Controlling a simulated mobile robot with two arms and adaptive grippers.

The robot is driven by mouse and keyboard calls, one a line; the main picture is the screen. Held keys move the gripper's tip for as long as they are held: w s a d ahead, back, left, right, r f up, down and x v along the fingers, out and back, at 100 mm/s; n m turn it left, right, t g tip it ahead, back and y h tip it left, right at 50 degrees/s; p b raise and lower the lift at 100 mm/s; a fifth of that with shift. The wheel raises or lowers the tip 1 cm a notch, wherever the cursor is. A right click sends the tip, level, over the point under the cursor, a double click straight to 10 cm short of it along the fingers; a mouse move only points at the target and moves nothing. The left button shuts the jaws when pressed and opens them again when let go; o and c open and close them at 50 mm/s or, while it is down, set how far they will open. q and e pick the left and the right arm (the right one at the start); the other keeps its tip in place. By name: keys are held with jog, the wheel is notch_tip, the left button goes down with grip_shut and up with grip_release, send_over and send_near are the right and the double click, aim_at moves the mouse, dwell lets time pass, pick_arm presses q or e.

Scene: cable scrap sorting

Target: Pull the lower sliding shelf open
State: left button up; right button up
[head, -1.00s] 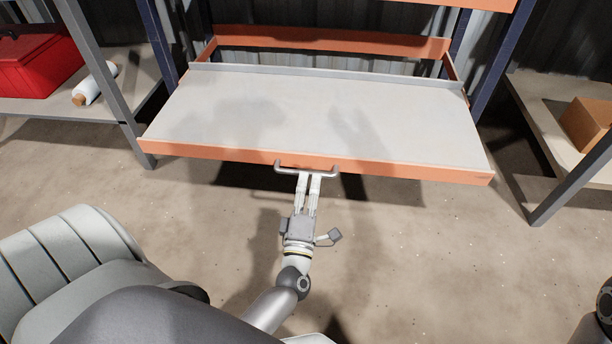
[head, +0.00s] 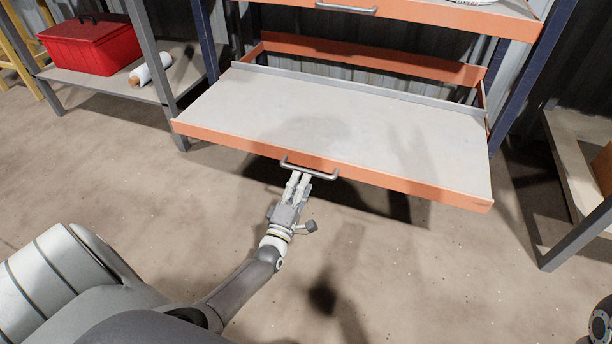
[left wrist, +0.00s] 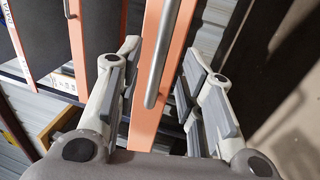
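The lower sliding shelf (head: 340,110) is a grey tray with an orange front lip. It stands well out from the rack in the head view. Its grey bar handle (head: 323,176) is on the middle of the lip. My left gripper (head: 299,177) is at the handle, coming from the front. In the left wrist view, the handle (left wrist: 163,50) lies between the two fingers, with a gap on each side. The fingers are apart and not closed on it. My right gripper is not in view.
An upper orange shelf (head: 440,15) with its own handle (head: 346,9) is above. A red toolbox (head: 90,45) and a white roll (head: 150,70) sit on a side shelf at left. Another low shelf (head: 565,150) stands at right. The floor in front is clear.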

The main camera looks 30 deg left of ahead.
aim_at(306, 170)
pick_arm(q)
jog(key=b+x, duration=0.1)
jog(key=x, duration=0.4)
jog(key=shift+d, duration=0.1)
grip_shut()
jog(key=shift+b, duration=0.3)
